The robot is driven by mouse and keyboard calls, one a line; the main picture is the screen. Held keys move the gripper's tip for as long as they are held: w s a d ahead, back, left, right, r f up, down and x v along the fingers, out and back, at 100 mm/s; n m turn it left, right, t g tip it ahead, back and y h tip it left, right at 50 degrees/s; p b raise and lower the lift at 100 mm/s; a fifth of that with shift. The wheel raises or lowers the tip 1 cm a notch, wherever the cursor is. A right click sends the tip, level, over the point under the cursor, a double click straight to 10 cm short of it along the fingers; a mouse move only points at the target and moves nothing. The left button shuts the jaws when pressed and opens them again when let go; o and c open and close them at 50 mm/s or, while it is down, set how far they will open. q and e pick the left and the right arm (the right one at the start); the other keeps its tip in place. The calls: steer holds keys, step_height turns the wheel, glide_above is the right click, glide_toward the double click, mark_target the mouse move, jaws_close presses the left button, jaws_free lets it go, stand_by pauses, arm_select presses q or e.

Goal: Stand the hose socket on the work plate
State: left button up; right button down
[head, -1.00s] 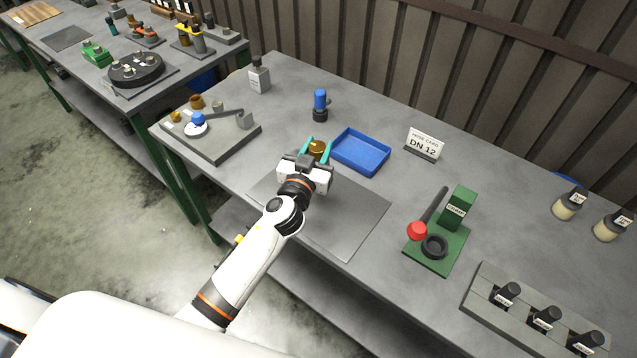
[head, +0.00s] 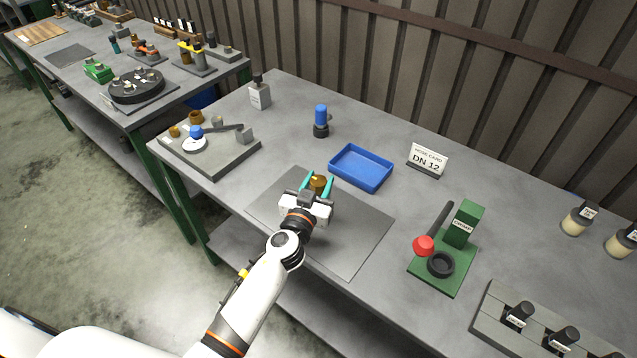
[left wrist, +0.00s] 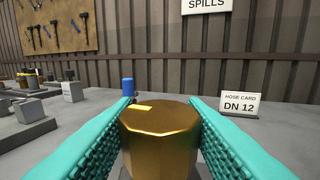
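The brass-coloured hose socket (head: 319,184) is between the teal fingers of my left gripper (head: 318,181). In the left wrist view the socket (left wrist: 160,138) looks upright, with a faceted side, a flat top and a small yellow mark; both fingers press against its sides. The work plate (head: 350,236) is a flat dark grey sheet on the bench. The socket is over the plate's far part; I cannot tell whether its bottom touches the plate, as the gripper hides it. My right gripper is not in view.
A blue tray (head: 361,168) lies just beyond the plate. A blue-topped bottle (head: 321,121) and the DN 12 hose card (head: 427,160) stand behind. A green stand with a red-knobbed lever (head: 447,250) is to the right. The plate's right part is clear.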

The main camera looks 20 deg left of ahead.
arm_select(q)
steer(key=o, duration=0.4)
steer(key=shift+c, duration=0.2)
steer(key=shift+r, duration=0.15)
steer(key=shift+s, duration=0.15)
steer(key=s+b, duration=0.1)
steer(key=s, duration=1)
steer(key=shift+s+a+b, duration=0.25)
steer(key=shift+s+b, duration=0.1)
steer(key=shift+b, duration=0.05)
